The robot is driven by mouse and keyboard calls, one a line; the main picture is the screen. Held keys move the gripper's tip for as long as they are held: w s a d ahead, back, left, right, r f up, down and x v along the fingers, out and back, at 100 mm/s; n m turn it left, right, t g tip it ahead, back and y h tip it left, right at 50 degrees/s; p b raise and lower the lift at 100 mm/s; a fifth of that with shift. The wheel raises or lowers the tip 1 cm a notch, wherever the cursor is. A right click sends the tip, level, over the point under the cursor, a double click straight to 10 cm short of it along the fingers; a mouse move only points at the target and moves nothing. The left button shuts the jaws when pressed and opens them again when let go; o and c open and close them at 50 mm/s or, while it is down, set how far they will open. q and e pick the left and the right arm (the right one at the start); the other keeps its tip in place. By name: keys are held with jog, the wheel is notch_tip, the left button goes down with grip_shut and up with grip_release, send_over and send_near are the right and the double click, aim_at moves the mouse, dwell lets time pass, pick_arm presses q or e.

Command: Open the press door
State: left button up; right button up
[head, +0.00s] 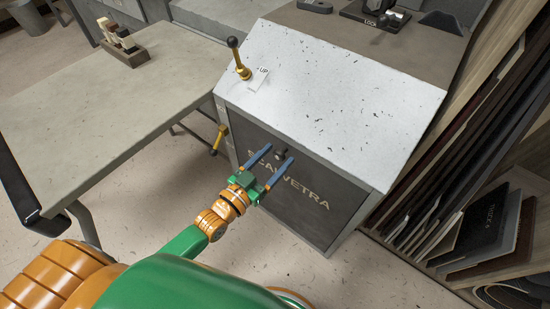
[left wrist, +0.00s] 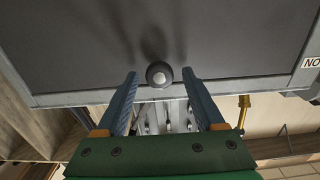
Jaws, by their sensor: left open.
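The press door (head: 335,187) is a dark grey panel with pale lettering on the front of the machine. It looks shut within its metal frame. A small dark round knob (head: 281,153) is near its upper edge. My left gripper (head: 282,151) is open, its two blue fingers pointing at the door around the knob. In the left wrist view the knob (left wrist: 159,74) lies between the open fingertips (left wrist: 159,72), with a gap on each side. The door (left wrist: 225,40) fills the background there. My right gripper is not in view.
The machine's sloping white top (head: 330,85) carries a brass lever (head: 240,62) beside a label reading UP. A second brass handle (head: 218,138) juts from its left side. A grey table (head: 100,100) stands left, and a rack of sheets (head: 470,170) stands close on the right.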

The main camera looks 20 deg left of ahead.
pick_arm(q)
grip_shut()
dwell(1.3)
